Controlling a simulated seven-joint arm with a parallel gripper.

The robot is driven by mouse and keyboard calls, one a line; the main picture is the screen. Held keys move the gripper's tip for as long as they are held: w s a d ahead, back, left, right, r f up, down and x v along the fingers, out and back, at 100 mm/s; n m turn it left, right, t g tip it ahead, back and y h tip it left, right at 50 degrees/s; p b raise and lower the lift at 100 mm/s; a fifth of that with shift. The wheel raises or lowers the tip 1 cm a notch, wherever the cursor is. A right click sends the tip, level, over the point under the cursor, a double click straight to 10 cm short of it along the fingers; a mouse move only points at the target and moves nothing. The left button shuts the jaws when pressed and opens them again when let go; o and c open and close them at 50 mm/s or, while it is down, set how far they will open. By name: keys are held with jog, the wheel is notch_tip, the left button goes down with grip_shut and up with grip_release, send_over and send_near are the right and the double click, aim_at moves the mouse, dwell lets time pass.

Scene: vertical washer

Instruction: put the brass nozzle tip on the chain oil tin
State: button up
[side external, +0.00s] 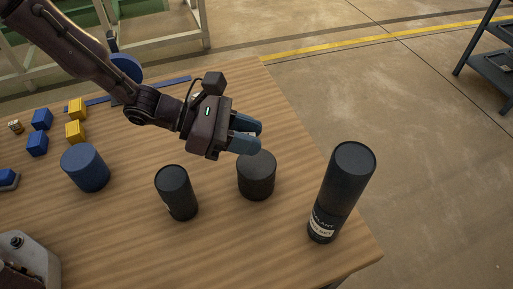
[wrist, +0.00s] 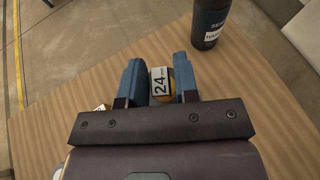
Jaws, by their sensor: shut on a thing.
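My gripper (side external: 245,140) is above the table with its blue fingers pointing right. In the wrist view the gripper (wrist: 160,82) is shut on a small brass-yellow piece (wrist: 172,91), which I take as the brass nozzle tip. It has a white label reading "24". The fingers hide the piece in the side view. A short wide dark cylinder (side external: 256,178) stands just below the fingertips. A narrower dark cylinder (side external: 177,194) stands to its left. No chain oil label is readable, so I cannot tell which container is the chain oil tin.
A tall dark canister (side external: 343,185) with a partly readable label stands near the table's right corner; it also shows in the wrist view (wrist: 208,22). A blue cylinder (side external: 85,167), with blue and yellow blocks (side external: 75,131), stands left.

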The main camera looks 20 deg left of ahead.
aim_at(256, 162)
jog(key=shift+w+d+f, duration=0.35)
jog(key=shift+w+f, duration=0.15)
jog(key=shift+f, duration=0.2)
jog(key=shift+w+d+f, duration=0.1)
jog(key=shift+f, duration=0.85)
jog(key=shift+w+d+f, duration=0.1)
jog(key=shift+f, duration=0.8)
jog(key=shift+f, duration=0.1)
jog(key=o, duration=1)
jog(key=shift+c, duration=0.2)
jog(key=shift+a, duration=0.1)
jog(key=v, duration=1.2)
jog(key=shift+r, duration=0.2)
